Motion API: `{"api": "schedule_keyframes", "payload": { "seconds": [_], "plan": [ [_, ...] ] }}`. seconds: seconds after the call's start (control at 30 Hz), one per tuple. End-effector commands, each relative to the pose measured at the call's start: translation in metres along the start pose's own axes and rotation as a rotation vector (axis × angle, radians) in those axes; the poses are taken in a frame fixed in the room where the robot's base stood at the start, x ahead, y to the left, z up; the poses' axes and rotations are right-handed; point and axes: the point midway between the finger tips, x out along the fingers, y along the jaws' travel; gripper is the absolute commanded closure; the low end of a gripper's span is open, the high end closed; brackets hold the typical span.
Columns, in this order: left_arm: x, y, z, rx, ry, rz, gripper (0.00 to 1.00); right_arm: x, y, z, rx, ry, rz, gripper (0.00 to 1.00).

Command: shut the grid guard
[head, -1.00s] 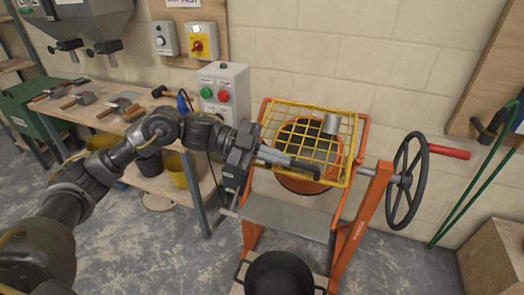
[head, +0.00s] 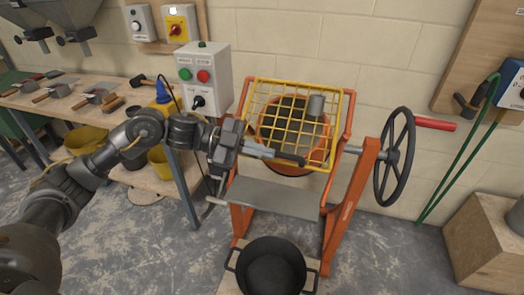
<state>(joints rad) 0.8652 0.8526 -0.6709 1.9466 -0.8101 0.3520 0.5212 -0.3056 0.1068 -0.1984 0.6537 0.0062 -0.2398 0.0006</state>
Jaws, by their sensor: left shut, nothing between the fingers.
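The yellow grid guard (head: 262,98) lies over the mouth of the orange mixer drum (head: 292,170) in the head view. A small grey cylinder (head: 316,105) shows at its right part. My left gripper (head: 303,161) is shut and empty, its fingers pointing right across the guard's near edge. I cannot tell whether the fingers touch the guard. They hide part of that edge and of the drum. My right gripper is not in view.
A black handwheel (head: 394,158) with a red handle stands right of the orange frame (head: 350,200). A black tub (head: 272,268) sits below. A control box (head: 203,80) and a tool bench (head: 60,100) are at left. A wooden box (head: 490,245) is at lower right.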

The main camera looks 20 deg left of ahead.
Motion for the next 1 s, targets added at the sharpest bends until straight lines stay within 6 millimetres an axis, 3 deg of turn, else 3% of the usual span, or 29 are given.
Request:
{"api": "schedule_keyframes", "payload": {
  "seconds": [0.17, 0.37, 0.43, 0.63, 0.8, 1.0],
  "plan": [
    [-0.001, -0.003, -0.010, 0.001, 0.002, 0.002, 1.00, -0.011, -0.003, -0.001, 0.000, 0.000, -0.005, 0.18],
    [-0.003, -0.009, -0.044, 0.004, 0.011, 0.013, 1.00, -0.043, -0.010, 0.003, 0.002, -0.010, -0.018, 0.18],
    [-0.020, -0.002, -0.030, 0.003, 0.003, 0.009, 1.00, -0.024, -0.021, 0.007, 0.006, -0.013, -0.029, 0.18],
    [-0.064, -0.001, -0.030, 0.003, 0.004, 0.009, 1.00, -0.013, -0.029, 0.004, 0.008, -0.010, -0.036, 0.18],
    [-0.089, -0.001, -0.032, 0.002, 0.006, 0.010, 1.00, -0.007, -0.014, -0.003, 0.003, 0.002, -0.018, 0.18],
    [-0.101, -0.002, -0.033, 0.003, 0.009, 0.011, 1.00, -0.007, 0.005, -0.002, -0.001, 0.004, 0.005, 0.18]
  ]
}}
